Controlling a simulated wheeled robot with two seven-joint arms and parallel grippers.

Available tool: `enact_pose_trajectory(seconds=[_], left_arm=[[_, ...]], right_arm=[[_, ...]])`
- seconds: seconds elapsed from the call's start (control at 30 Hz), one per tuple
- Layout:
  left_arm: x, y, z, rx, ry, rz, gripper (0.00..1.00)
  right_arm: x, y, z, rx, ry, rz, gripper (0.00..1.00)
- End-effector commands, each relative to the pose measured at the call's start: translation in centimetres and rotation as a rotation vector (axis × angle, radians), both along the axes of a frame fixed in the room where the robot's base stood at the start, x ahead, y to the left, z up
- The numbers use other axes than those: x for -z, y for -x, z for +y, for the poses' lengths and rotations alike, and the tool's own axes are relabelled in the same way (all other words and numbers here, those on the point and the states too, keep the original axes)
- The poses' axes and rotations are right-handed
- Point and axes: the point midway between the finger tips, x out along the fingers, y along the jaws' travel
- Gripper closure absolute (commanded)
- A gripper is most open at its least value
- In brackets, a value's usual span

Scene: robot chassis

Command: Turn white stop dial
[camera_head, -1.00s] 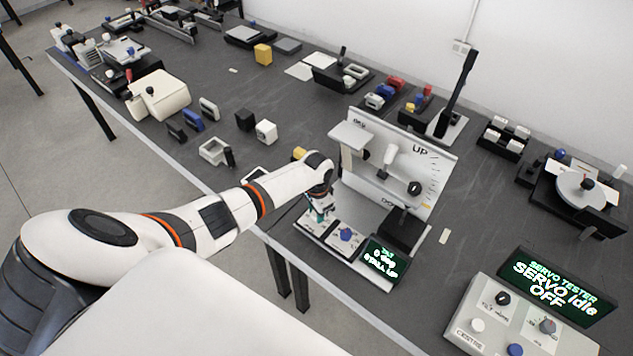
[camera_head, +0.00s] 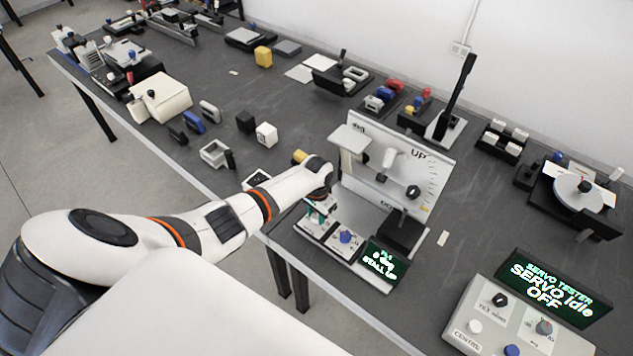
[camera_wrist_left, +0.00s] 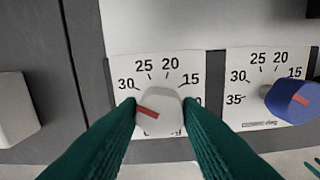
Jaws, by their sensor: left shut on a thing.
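The white dial (camera_wrist_left: 158,108) with a red pointer mark sits on a numbered scale plate in the left wrist view. Its pointer lies at a slant toward the left. The green fingers of my left gripper (camera_wrist_left: 164,112) are on both sides of the dial, shut on it. In the head view my left gripper (camera_head: 319,212) reaches down to the panel and hides the white dial. A blue dial (camera_wrist_left: 291,101) with its own scale is to the right; it also shows in the head view (camera_head: 345,237). My right gripper is not in view.
A small display (camera_head: 382,262) with green and white text stands right of the dials. Behind them rises a white upright board (camera_head: 425,175) marked "UP". A servo tester box (camera_head: 500,318) stands at the lower right. Many other items cover the far bench.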

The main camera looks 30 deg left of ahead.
Motion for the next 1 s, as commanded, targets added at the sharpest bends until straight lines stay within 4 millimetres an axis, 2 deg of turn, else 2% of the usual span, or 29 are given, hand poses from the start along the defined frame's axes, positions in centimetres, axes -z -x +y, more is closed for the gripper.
enact_pose_trajectory(seconds=[0.03,0.17,0.57,0.77,1.0], left_arm=[[-0.1,-0.1,0.1,0.000,-0.001,-0.004,0.67],[-0.1,-0.1,0.1,0.001,-0.001,-0.003,0.46],[-0.6,-0.1,0.0,0.001,0.000,-0.002,0.46],[-3.3,-0.2,0.1,0.002,-0.001,-0.006,0.46],[-7.8,-0.1,0.1,0.002,-0.001,-0.007,0.46]], right_arm=[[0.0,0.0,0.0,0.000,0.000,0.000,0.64],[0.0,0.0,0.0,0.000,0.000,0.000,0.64],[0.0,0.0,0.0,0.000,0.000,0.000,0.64],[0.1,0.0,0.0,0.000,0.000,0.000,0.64],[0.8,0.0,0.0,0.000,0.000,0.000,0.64]])
